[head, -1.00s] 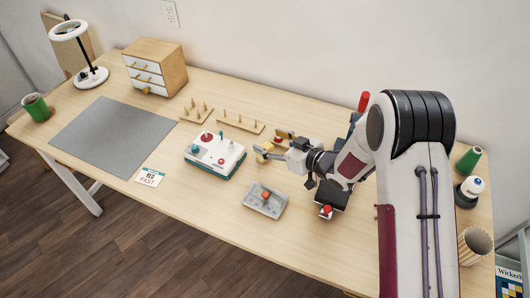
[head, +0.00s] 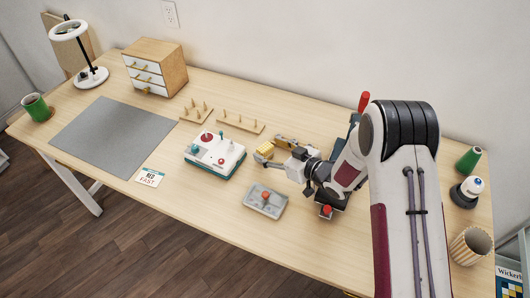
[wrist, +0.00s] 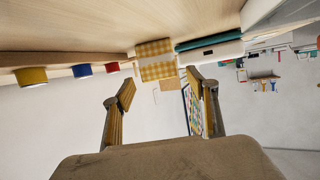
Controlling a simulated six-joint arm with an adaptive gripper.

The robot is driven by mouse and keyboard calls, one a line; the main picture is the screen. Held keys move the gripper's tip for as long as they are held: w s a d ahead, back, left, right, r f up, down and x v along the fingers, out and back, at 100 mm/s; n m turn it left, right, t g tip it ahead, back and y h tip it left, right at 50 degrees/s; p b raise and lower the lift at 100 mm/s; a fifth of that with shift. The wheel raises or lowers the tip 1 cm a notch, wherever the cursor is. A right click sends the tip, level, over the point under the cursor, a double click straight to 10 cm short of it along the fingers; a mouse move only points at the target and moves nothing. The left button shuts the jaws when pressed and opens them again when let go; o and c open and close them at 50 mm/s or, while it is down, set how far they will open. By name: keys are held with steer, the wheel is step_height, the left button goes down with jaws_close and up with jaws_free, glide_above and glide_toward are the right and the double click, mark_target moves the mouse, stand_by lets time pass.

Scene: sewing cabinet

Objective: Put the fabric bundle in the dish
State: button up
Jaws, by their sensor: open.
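The fabric bundle (wrist: 155,48) is a yellow checked block. In the wrist view it lies just beyond the fingertips, between their lines. In the head view the yellow bundle (head: 264,150) sits on the table at the fingers' left end. My gripper (head: 273,152) is open; its fingers (wrist: 160,85) show apart, with nothing between them. Whether a fingertip touches the bundle I cannot tell. A shallow grey tray-like piece (head: 265,201) with a red knob lies in front of my gripper.
A white and teal box (head: 214,155) stands left of the bundle. Pegged wooden racks (head: 240,122) lie behind. Yellow, blue and red spools (wrist: 82,70) show in the wrist view.

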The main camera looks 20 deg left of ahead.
mark_target(269, 150)
steer(key=shift+x, duration=1.55)
steer(key=shift+f, duration=0.15)
steer(key=c, duration=1)
steer(key=shift+c, duration=0.2)
steer(key=shift+r, duration=5)
